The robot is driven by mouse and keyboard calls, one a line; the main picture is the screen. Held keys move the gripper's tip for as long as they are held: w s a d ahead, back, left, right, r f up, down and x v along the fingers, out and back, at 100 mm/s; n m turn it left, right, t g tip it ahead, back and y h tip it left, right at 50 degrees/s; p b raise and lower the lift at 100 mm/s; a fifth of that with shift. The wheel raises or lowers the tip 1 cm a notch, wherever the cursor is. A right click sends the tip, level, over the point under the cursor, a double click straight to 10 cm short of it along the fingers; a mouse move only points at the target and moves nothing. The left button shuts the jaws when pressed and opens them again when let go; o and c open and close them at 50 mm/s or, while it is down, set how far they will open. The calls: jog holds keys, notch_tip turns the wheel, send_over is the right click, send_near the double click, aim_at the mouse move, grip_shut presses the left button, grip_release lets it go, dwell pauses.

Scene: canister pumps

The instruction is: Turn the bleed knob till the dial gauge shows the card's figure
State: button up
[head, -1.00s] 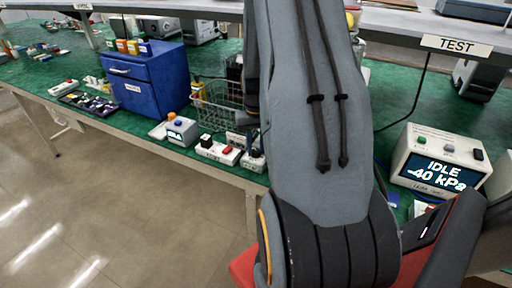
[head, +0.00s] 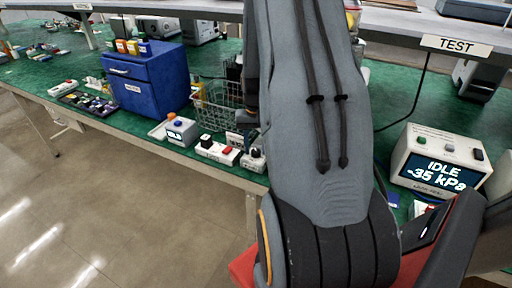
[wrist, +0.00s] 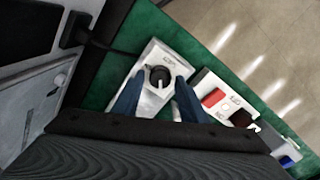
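The knob (wrist: 160,77), black with a pale pointer bar, sits on a light box (wrist: 153,98) in the wrist view. My gripper (wrist: 159,80) has its two blue fingers spread on either side of the knob, with small gaps visible. In the head view the knob (head: 255,153) shows just left of my arm, which hides my gripper. A pale tester (head: 443,160) at the right has a screen reading IDLE, -35 kPa. I cannot make out a dial gauge or a card with a figure.
A white box with a red button (head: 226,150) stands left of the knob's box, and a grey box with a screen (head: 182,130) further left. A wire basket (head: 216,108) and a blue drawer cabinet (head: 147,78) stand behind. Green bench top is free left of the tester.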

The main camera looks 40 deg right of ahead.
aim_at(256, 150)
jog(key=shift+o, duration=0.3)
jog(key=shift+r+b, duration=0.9)
jog(key=shift+r, duration=3)
jog(key=s+a+r+n, duration=0.1)
jog(key=s+a+n, duration=0.1)
jog(key=a, duration=0.7)
jog(key=s+a+r+n, duration=0.1)
jog(key=s+a+n, duration=0.2)
jog(key=a, duration=0.6)
jog(key=s+a+r+n+t, duration=0.1)
jog(key=s+a+r+n, duration=0.1)
jog(key=a, duration=0.8)
jog(key=shift+s+n, duration=0.5)
jog(key=shift+s, duration=0.5)
